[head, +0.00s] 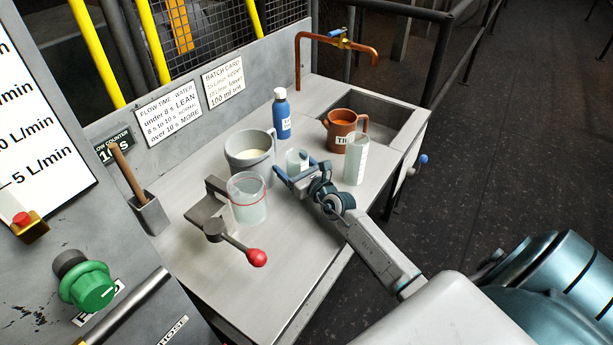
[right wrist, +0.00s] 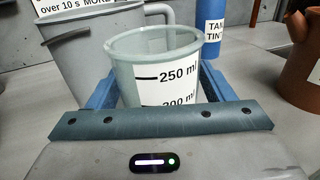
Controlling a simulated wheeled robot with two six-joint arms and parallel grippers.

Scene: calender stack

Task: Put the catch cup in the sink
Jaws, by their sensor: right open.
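A small translucent cup with 250 ml and 200 ml marks, which looks like the catch cup (head: 297,159), stands on the metal worktop. It also shows in the right wrist view (right wrist: 160,62). My right gripper (head: 292,172) is open, with its blue fingers on either side of this cup. I cannot tell whether they touch it. The gripper body hides the cup's lower part. The sink (head: 385,109) is a sunken basin at the far right end of the worktop, under a copper tap (head: 342,42). My left gripper is not in view.
A grey jug (head: 246,156), a blue bottle (head: 282,118), a brown jug (head: 339,136) and a clear graduated cylinder (head: 356,162) stand close by. The brown jug and cylinder stand between the cup and the sink. A red-ringed clear vessel (head: 248,204) sits in a bracket with a red-knobbed lever (head: 256,257).

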